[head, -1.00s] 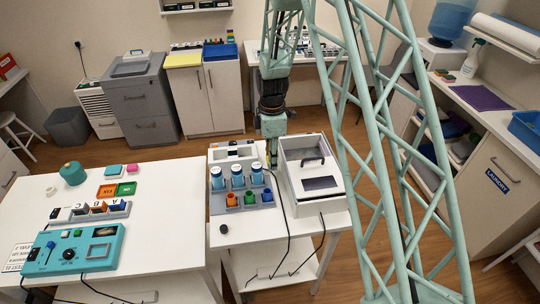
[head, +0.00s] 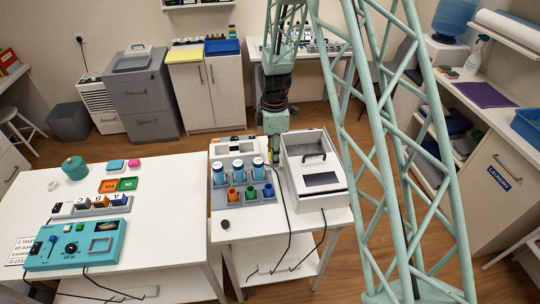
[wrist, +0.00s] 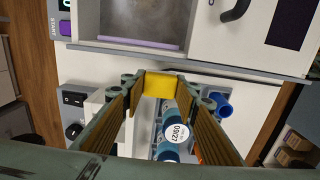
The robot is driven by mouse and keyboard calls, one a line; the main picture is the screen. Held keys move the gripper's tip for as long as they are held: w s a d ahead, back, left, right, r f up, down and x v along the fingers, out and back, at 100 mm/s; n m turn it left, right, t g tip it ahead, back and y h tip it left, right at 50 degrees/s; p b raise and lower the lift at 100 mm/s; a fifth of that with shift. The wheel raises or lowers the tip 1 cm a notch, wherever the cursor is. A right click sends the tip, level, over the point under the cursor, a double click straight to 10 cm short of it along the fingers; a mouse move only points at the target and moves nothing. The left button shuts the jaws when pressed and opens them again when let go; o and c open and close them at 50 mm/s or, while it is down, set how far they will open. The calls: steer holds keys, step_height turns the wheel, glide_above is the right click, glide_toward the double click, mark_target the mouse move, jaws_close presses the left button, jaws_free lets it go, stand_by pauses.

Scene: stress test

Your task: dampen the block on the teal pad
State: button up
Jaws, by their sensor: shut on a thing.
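My gripper (wrist: 160,88) is shut on a yellow block (wrist: 160,84), which shows between the fingertips in the wrist view. The block is mostly hidden there. The likely teal pad (head: 115,165) lies on the left table, beside a small pink piece. My gripper is far to the right of it.
Blue-labelled bottles (head: 237,169) and coloured cups (head: 251,193) stand in a grey rack close to my gripper. The white machine (head: 318,182) is to its right. A teal control box (head: 80,244) and a row of blocks occupy the left table. Cables hang at the table fronts.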

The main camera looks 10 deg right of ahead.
steer(key=shift+w+r+m+b, duration=0.2)
steer(key=shift+w+r+m, duration=0.05)
steer(key=shift+r+m, duration=0.55)
steer(key=shift+w+r+m+b, duration=0.25)
steer(key=shift+r+m, duration=0.45)
steer(key=shift+m, duration=0.2)
steer(key=r+m, duration=0.1)
steer(key=m, duration=0.1)
steer(key=r+m+b, duration=0.1)
steer(key=m, duration=0.1)
steer(key=shift+w+d+r, duration=0.15)
steer(key=shift+d+r, duration=0.05)
steer(key=shift+r, duration=0.1)
steer(key=r+m, duration=0.1)
steer(key=m, duration=0.1)
steer(key=r+m+b, duration=0.1)
steer(key=m, duration=0.1)
steer(key=r+m+b, duration=0.1)
steer(key=shift+s+d+m, duration=0.2)
steer(key=shift+s+m, duration=0.2)
steer(key=shift+s+d+r+m+b, duration=0.15)
steer(key=shift+r+m+b, duration=0.15)
steer(key=shift+m, duration=0.35)
steer(key=shift+s+a+r+m+b, duration=0.1)
steer(key=shift+s+r+m+b, duration=0.1)
steer(key=shift+r+m, duration=0.3)
steer(key=shift+s+d+r+m+b, duration=0.1)
steer(key=shift+r+m+b, duration=0.15)
steer(key=shift+m, duration=0.5)
